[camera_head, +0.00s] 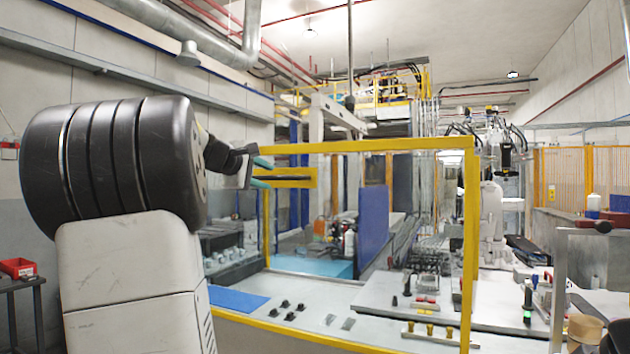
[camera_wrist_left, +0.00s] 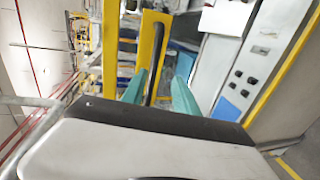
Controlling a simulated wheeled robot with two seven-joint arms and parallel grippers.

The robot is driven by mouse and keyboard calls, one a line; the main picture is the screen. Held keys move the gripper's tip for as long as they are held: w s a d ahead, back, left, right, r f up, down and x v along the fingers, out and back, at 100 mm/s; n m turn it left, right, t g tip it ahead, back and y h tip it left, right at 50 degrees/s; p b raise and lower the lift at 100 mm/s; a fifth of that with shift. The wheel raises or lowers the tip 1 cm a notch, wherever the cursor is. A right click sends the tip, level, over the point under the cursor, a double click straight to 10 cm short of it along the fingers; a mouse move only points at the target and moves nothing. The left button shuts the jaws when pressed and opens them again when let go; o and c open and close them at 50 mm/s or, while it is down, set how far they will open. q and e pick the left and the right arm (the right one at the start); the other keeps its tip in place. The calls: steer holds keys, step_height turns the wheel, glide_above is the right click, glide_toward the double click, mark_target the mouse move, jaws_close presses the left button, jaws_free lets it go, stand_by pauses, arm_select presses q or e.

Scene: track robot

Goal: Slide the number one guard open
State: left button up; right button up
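The guard (camera_head: 372,145) is a large yellow frame across the middle of the head view, with a see-through front. A yellow plate with a dark bar-shaped handle (camera_head: 292,178) is at its upper left. The handle also shows in the left wrist view as a black bar (camera_wrist_left: 155,65) against yellow. My left gripper (camera_head: 261,173) has teal fingertips, spread apart, at the left end of the handle. In the wrist view the fingers (camera_wrist_left: 159,95) stand on either side of the bar, with gaps visible. Contact cannot be told. My right gripper is not in view.
Behind the frame are a white worktable (camera_head: 390,300) with fixtures, a blue panel (camera_head: 374,225) and a white robot arm (camera_head: 492,215). A control ledge with black knobs (camera_head: 288,305) runs below. A red bin (camera_head: 18,268) stands at far left.

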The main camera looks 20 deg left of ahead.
mark_target(274, 178)
arm_select(q)
steer(key=shift+w+a+r+n, duration=0.3)
steer(key=shift+w+a+r, duration=0.05)
steer(key=shift+w+a, duration=0.35)
steer(key=x, duration=0.7)
steer(key=shift+d+r, duration=0.1)
steer(key=shift+d, duration=0.05)
jaws_close()
stand_by(0.6)
